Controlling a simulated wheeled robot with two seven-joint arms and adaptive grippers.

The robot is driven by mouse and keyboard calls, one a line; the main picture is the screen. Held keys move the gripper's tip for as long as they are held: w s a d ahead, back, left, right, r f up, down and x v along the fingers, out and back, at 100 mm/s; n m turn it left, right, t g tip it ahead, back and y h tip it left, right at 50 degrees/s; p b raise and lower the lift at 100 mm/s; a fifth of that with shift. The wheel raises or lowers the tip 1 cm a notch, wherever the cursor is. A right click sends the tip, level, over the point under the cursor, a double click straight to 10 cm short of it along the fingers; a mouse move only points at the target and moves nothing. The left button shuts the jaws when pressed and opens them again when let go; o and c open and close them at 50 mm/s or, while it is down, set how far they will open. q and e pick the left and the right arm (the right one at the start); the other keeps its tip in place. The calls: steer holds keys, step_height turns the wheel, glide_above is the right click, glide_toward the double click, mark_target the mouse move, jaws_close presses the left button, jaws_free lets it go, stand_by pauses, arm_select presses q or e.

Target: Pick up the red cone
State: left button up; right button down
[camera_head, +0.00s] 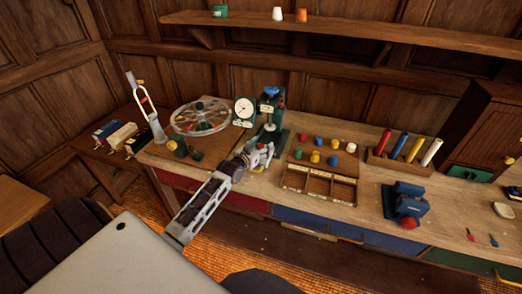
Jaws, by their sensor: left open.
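Several small coloured pieces stand on the workbench (375,165) behind a divided wooden tray (291,180). A red piece (302,138) at the back left of this group is the likeliest red cone; it is too small for me to be sure of its shape. A blue piece (317,140) stands to its right and a green piece (298,153) in front of it. My left gripper (268,152) is open and empty, left of the group and in front of a green machine (282,112). It is apart from the red piece. My right gripper is not in view.
A spoked wheel (201,117) and a white dial (244,109) stand left of my gripper. A rack with red, yellow and white rods (413,149) and a blue vise-like device (405,203) stand to the right. A shelf (350,32) runs above.

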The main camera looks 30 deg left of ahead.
mark_target(261, 145)
arm_select(q)
steer(key=c, duration=1.1)
steer(key=shift+r, duration=0.1)
steer(key=shift+r+b, duration=0.3)
steer(key=shift+r, duration=4.65)
